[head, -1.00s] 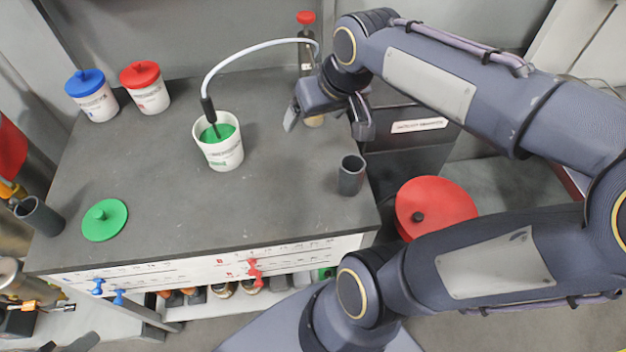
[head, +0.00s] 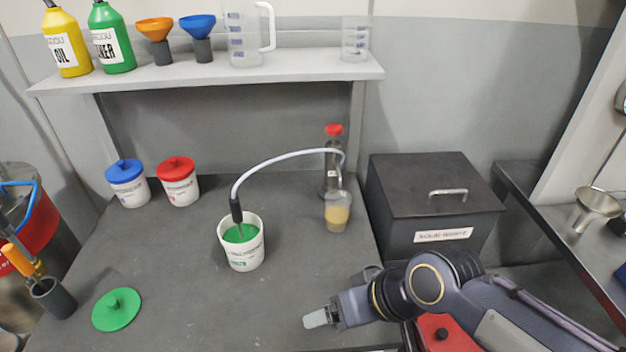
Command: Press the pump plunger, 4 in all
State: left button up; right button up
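The pump (head: 330,168) stands upright at the back right of the grey bench, with a red plunger knob (head: 334,130) on top. A pale hose (head: 280,158) runs from it into a white bucket (head: 243,258) of green liquid. A clear cup (head: 337,213) with tan liquid stands in front of the pump, under its spout. My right gripper (head: 318,318) is low at the bench's front right, well away from the plunger and touching nothing visible. It shows side-on, so its opening is unclear. My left gripper is out of view.
Blue-lidded (head: 127,184) and red-lidded (head: 177,182) tubs stand at the back left. A green lid (head: 117,309) and dark holder (head: 53,298) are at front left. A black waste box (head: 430,205) stands right of the bench. The shelf (head: 210,80) holds bottles, funnels and jugs.

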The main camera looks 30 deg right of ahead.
aim_at(334, 129)
jog(key=z, duration=1.2)
